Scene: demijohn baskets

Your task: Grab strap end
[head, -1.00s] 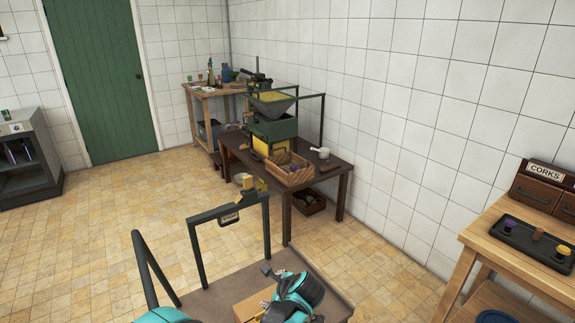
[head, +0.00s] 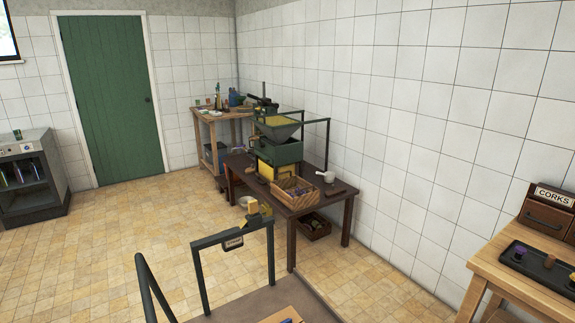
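I cannot make out a strap or a strap end in the head view. A cart (head: 222,306) with a dark rail frame stands at the bottom centre. The top of a brown box (head: 280,315) shows on it, cut by the lower picture edge. A tiny dark and blue bit shows at that edge by the box, too small to identify. Neither of my grippers can be recognised in the view.
A dark table (head: 333,197) holds a green machine with a hopper (head: 278,132) and a wooden crate (head: 294,194). A wooden bench (head: 500,266) with a corks box (head: 548,208) is at the right. Open tiled floor (head: 100,250) lies left of the cart.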

